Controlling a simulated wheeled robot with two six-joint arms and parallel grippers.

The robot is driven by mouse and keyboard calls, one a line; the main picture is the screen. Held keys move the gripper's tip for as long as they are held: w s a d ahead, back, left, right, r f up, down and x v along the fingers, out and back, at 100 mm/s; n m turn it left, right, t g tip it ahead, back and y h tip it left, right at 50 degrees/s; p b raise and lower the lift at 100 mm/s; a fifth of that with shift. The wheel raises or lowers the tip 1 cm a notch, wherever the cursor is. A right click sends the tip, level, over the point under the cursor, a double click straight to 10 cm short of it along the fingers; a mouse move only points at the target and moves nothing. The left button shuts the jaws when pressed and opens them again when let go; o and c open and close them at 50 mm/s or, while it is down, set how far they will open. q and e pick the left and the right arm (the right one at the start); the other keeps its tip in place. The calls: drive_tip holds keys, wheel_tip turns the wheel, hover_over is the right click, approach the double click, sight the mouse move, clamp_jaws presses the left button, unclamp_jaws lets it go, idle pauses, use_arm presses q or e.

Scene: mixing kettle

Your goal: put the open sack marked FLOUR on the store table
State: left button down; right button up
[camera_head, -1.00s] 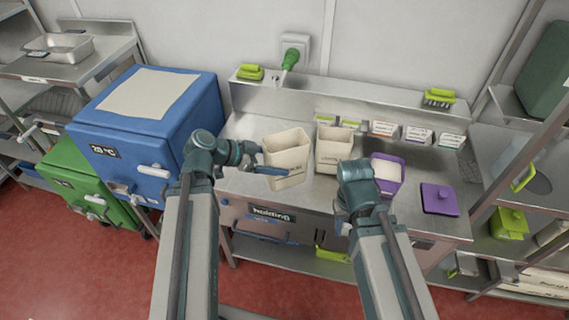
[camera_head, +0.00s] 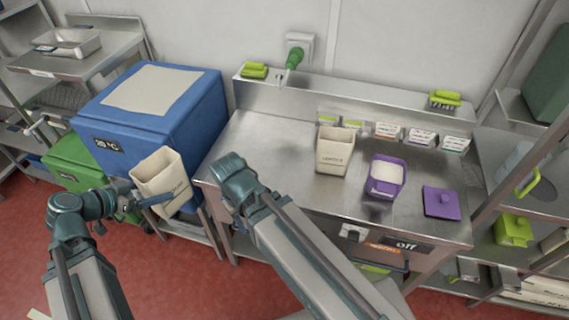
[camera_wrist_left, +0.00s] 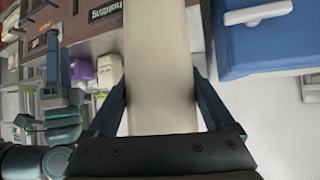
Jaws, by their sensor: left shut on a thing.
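My left gripper (camera_head: 150,200) is shut on a cream open-topped sack (camera_head: 163,178) and holds it in the air, tilted, before the blue box. Its print is too small to read. In the left wrist view the sack (camera_wrist_left: 160,60) sits between the two fingers of the left gripper (camera_wrist_left: 160,105). Another cream open sack (camera_head: 334,155) stands upright on the steel counter; its label looks different from FLOUR but is hard to read. My right arm reaches over the counter's left front; its fingers are not clear. A steel table (camera_head: 95,65) at the upper left has a small unreadable label.
A blue box (camera_head: 190,110) and a green box (camera_head: 70,170) stand left of the steel counter (camera_head: 270,140). A purple tub (camera_head: 385,178) and purple lid (camera_head: 441,203) sit on the counter. A metal pan (camera_head: 68,42) occupies part of the left table; bare steel shows beside it.

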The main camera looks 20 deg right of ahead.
sight(184, 181)
use_arm(q)
drive_tip(key=shift+n+t+y, duration=0.5)
drive_tip(key=shift+n+y, duration=0.1)
drive_tip(key=shift+n, duration=0.2)
drive_tip(key=w+d+f+b, duration=0.1)
drive_tip(key=d, duration=0.1)
drive_tip(key=w+d+f+b, duration=0.1)
drive_tip(key=d, duration=0.2)
drive_tip(key=w+d+f+b, duration=0.1)
drive_tip(key=w+d, duration=0.1)
drive_tip(key=shift+d+f, duration=0.2)
drive_tip(key=shift+f, duration=0.2)
drive_tip(key=w+d+f+n+t+y+b, duration=0.1)
drive_tip(key=w+d+f+n+b, duration=0.1)
drive_tip(key=d, duration=0.7)
drive_tip(key=shift+t+b, duration=0.3)
drive_tip(key=shift+b, duration=0.05)
drive_tip(key=shift+d, duration=0.1)
